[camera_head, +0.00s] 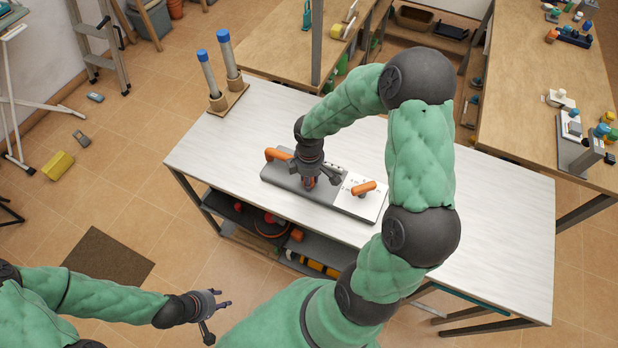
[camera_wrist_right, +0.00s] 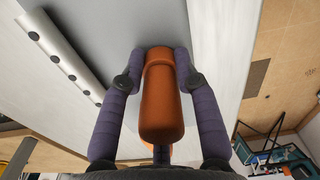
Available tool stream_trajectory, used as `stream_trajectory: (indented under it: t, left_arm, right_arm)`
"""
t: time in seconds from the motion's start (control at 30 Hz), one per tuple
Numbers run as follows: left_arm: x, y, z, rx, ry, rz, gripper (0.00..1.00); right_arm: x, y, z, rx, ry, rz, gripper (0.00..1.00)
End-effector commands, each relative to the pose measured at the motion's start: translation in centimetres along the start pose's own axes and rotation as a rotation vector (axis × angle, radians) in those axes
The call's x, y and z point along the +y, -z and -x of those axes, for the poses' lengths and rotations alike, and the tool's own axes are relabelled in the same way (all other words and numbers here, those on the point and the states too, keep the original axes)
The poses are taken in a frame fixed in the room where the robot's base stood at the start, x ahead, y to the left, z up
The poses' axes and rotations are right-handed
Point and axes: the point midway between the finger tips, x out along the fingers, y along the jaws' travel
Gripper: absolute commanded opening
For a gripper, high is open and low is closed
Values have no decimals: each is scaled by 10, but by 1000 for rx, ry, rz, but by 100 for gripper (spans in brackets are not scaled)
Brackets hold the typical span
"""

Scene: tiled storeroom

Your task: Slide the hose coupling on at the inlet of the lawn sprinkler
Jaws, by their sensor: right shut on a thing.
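My right gripper (camera_head: 310,184) reaches down over a grey base (camera_head: 350,207) on the white table. It is shut on an orange cylinder, probably the hose coupling (camera_wrist_right: 160,100), which shows between both purple fingers in the right wrist view. A pale bar with dark holes (camera_wrist_right: 62,58), probably part of the lawn sprinkler, lies to its left there. In the head view, one orange piece (camera_head: 277,154) is at the base's left end and another (camera_head: 363,187) on its white panel. The inlet and the cylinder's contact with it cannot be made out. My left gripper (camera_head: 224,298) is open and empty, off the table.
The white table (camera_head: 480,220) is clear to the right. A wooden stand with two blue-capped posts (camera_head: 228,100) is at its far left corner. A shelf (camera_head: 270,232) under the table holds several items. Workbenches (camera_head: 540,100) stand behind and to the right.

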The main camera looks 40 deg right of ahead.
Motion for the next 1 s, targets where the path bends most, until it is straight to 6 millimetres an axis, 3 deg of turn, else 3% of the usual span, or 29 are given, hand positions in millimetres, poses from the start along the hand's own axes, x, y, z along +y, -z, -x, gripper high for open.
stream_trajectory:
  t: [0.07, 0.1, 0.2, 0.63, 1.0]
  left_arm:
    - [-1, 0, -2, 0, 0, 0, 40]
    - [-1, 0, -2, 0, 0, 0, 40]
    - [0, 0, -1, 0, 0, 0, 40]
    - [0, 0, -1, 0, 0, 0, 40]
    - [0, 0, -1, 0, 0, 0, 40]
  right_arm:
    - [0, 0, -2, 0, 0, 0, 4]
    - [0, 0, -2, 0, 0, 0, 37]
    - [0, 0, -2, 0, 0, 0, 59]
    - [1, 0, 6, 0, -3, -1, 59]
    - [1, 1, 73, 3, -5, 0, 59]
